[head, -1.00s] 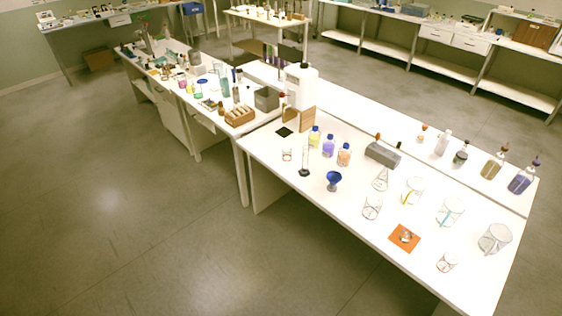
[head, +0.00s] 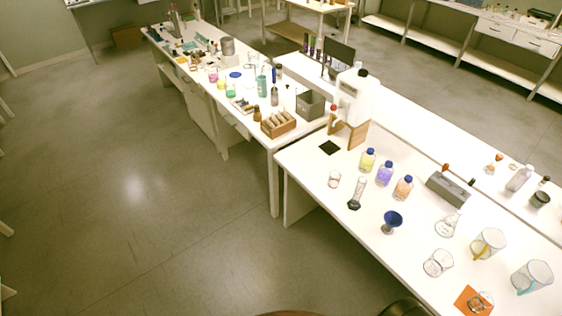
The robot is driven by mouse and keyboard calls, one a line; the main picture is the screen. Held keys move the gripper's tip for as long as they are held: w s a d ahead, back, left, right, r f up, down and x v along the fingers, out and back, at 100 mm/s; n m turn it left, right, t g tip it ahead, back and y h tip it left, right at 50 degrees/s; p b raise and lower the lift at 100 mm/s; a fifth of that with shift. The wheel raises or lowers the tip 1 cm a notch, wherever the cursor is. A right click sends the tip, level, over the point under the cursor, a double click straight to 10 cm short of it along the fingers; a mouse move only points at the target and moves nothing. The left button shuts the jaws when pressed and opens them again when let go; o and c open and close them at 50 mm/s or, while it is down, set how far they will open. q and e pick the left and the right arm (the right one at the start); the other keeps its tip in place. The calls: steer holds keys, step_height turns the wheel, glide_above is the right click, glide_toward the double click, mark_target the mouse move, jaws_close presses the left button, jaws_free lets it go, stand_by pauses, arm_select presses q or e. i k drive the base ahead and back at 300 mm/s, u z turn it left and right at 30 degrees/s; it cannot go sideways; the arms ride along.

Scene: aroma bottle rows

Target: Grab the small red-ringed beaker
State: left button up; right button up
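A small clear beaker (head: 334,179) with a faint reddish tint stands upright near the front left of the white table (head: 310,165). It is too small to tell for sure whether it has a red ring. A larger clear beaker (head: 438,263) stands nearer the front edge. Another small glass vessel (head: 480,301) sits on an orange square mat (head: 466,300) at the bottom right. Neither of my grippers is in view. Only dark rounded shapes show at the bottom edge.
A blue funnel (head: 392,221), a glass cylinder (head: 357,192) and yellow (head: 367,160), purple (head: 385,173) and orange (head: 403,187) blue-capped bottles stand near the small beaker. A grey block (head: 449,188) lies behind. Open floor (head: 150,230) lies to the left.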

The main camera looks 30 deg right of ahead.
mark_target(335, 177)
steer(key=u, duration=0.15)
steer(key=i, duration=1.45)
steer(key=z, duration=0.7)
steer(key=i, duration=0.8)
steer(key=z, duration=0.9)
